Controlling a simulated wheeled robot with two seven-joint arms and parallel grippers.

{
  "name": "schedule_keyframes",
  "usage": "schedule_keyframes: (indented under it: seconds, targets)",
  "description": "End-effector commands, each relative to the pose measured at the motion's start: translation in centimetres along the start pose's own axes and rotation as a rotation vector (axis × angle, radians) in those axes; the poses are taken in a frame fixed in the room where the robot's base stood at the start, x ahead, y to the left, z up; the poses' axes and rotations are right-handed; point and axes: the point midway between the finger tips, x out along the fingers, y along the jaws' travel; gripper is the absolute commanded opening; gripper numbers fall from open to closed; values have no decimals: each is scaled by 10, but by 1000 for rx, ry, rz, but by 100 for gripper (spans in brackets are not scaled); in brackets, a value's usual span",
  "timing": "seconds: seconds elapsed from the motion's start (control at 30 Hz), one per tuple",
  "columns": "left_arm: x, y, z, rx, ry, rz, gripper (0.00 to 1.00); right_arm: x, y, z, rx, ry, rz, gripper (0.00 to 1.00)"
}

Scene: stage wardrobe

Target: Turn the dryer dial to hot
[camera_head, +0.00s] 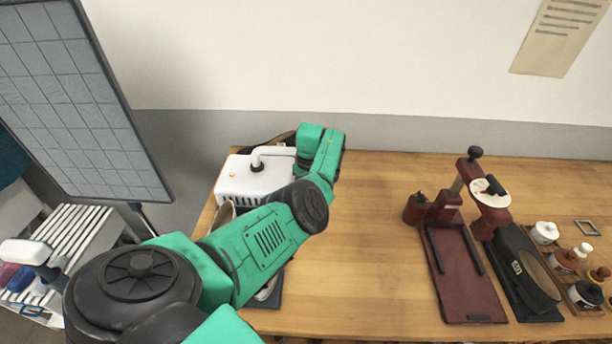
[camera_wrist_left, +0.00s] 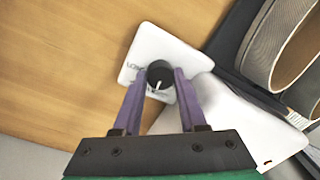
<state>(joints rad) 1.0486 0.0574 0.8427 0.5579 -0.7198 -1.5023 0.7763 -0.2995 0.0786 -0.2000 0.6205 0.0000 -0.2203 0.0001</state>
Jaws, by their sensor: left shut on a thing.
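The dryer (camera_head: 240,181) is a white slotted box with a white pipe at the back left of the table, partly hidden by my left arm. In the left wrist view its white body (camera_wrist_left: 235,125) lies at the lower right, with a white dial plate (camera_wrist_left: 145,48) beyond. A round dark dial (camera_wrist_left: 160,72) with a white pointer mark sits on the plate. The lettering around the dial is too small to read surely. My left gripper (camera_wrist_left: 160,84) is shut on the dial, one purple finger on each side. In the head view the fingers are hidden.
Shoes (camera_wrist_left: 292,40) stand on a dark mat close beside the dryer. The middle of the wooden table (camera_head: 375,230) is clear.

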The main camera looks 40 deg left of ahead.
Motion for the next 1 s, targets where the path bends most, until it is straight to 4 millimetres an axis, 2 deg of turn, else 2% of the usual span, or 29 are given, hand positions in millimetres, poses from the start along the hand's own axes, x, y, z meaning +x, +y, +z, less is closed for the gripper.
schedule_keyframes:
  seconds: [0.03, 0.3, 1.0]
  targets:
    - [-4, -1, -1, 43, 6, -1, 0, -7, 0, -1, 0, 0, 0, 47]
    - [-4, -1, -1, 298, 20, -2, 0, -23, 1, -2, 0, 0, 1, 47]
    - [-4, 0, 0, 962, 56, -2, 0, -58, 2, -5, -1, -1, 2, 47]
